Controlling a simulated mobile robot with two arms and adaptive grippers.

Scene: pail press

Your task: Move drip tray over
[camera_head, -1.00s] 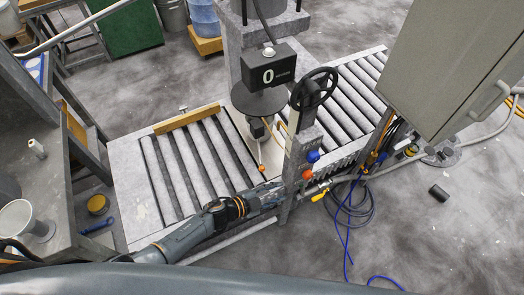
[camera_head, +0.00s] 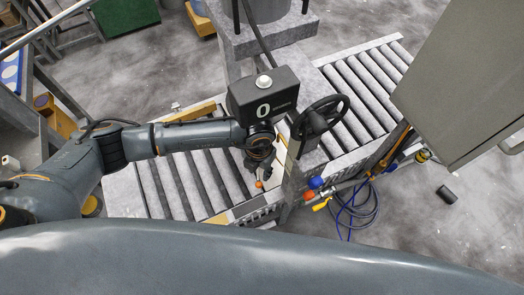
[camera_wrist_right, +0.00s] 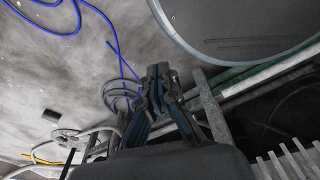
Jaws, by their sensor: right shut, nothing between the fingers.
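A thin rod with an orange ball end (camera_head: 259,184) sticks up under the press head in the head view; it may be the handle of the drip tray. A pale flat surface (camera_head: 283,150) shows beside it, mostly hidden by my arm and the press, so I cannot tell the tray's outline. My left gripper (camera_head: 256,176) points down below the black counter box, right at the orange ball; its fingers are dark and overlap, so their opening is unclear. My right gripper (camera_wrist_right: 160,72) is shut and empty in the right wrist view, away from the tray.
The press's black counter box (camera_head: 264,92) and handwheel (camera_head: 320,116) crowd my left gripper. Roller conveyors (camera_head: 362,88) run on both sides. A grey cabinet (camera_head: 465,75) hangs at right. Blue cables (camera_head: 350,212) lie on the floor below.

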